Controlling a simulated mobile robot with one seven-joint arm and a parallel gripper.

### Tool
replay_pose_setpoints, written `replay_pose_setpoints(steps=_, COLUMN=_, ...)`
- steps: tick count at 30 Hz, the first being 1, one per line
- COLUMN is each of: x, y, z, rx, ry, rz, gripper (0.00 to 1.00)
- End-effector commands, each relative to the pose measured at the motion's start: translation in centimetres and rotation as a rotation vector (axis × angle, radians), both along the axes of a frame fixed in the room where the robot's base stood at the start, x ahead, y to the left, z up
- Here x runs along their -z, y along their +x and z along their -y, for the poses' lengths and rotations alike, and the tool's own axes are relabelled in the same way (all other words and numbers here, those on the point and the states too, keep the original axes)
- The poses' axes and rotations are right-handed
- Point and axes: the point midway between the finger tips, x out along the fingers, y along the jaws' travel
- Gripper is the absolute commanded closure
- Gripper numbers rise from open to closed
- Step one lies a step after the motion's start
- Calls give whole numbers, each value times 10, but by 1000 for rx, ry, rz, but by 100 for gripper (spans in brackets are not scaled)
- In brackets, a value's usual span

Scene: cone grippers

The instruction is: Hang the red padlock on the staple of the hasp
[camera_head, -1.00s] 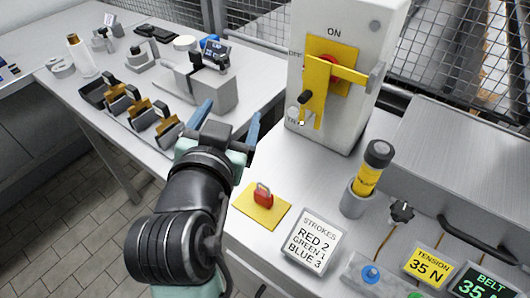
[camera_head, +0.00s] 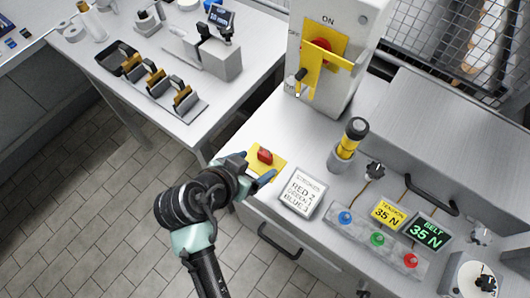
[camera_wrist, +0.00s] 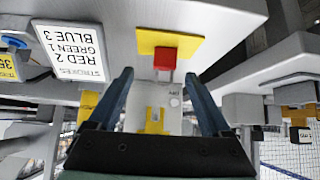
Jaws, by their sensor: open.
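The red padlock (camera_head: 265,156) stands on a yellow mat (camera_head: 279,163) near the front edge of the bench. It also shows in the wrist view (camera_wrist: 164,58). My gripper (camera_head: 257,164) is open at bench height, its blue fingers pointing toward the padlock. In the wrist view the padlock lies just beyond the fingertips, between their lines, and nothing is held. The yellow hasp (camera_head: 318,85) is on the front of the grey switch box (camera_head: 348,60), beyond the padlock. A small metal part with a black tip (camera_head: 298,76) sits at its left; the staple is too small to tell clearly.
A white strokes sign (camera_head: 303,193) stands right of the mat. A button panel (camera_head: 378,240) and displays are further right.

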Motion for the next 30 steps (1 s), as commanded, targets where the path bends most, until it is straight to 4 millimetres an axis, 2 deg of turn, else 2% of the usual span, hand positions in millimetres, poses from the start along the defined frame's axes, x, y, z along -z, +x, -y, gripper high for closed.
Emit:
replay_pose_setpoints(steps=3, x=10, y=9, z=6, rx=1, ry=-1, rz=0, gripper=18)
replay_pose_setpoints(steps=8, x=15, y=15, z=9, rx=0, ry=1, rz=2, gripper=18)
replay_pose_setpoints(steps=18, x=42, y=47, z=21, rx=0, ry=-1, rz=2, gripper=18)
replay_pose_setpoints(steps=28, x=46, y=51, z=24, rx=-1, ry=0, rz=2, gripper=18)
replay_pose_setpoints(steps=30, x=46, y=50, z=24, rx=-1, ry=0, rz=2, gripper=30)
